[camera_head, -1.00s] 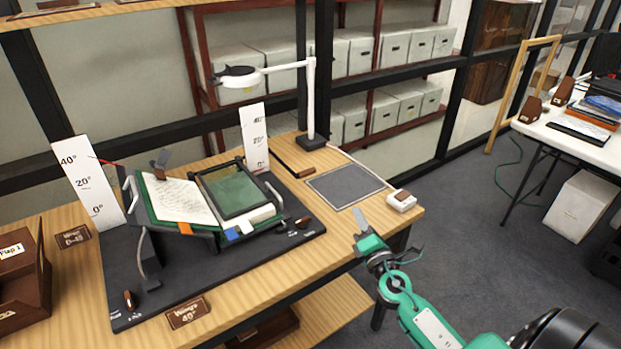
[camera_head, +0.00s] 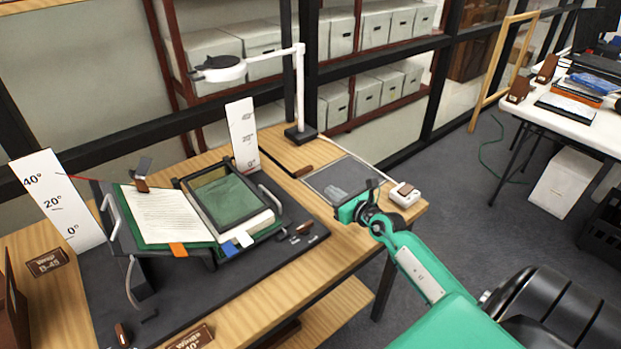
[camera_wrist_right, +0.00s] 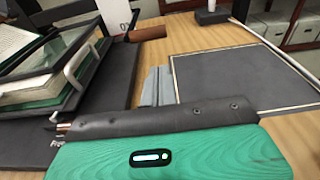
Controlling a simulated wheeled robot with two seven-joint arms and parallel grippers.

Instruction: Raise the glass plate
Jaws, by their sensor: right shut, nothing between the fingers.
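The glass plate (camera_head: 226,196) sits in a dark frame over the right-hand side of an open green-covered book (camera_head: 168,218) on the cradle. Its near corner also shows at the left of the right wrist view (camera_wrist_right: 45,60), beside a pale bent handle (camera_wrist_right: 82,62). My right gripper (camera_head: 337,191) is to the right of the plate, over the table near the grey mat, and touches neither plate nor handle. Its grey fingers (camera_wrist_right: 157,86) are together with nothing between them. My left gripper is outside both views.
The dark cradle base (camera_head: 235,290) has brown knobs along its front edge. The grey mat (camera_wrist_right: 225,75) lies bare. A small white device (camera_head: 404,194) stands at the table's right corner. A white lamp (camera_head: 300,90) arches behind the plate.

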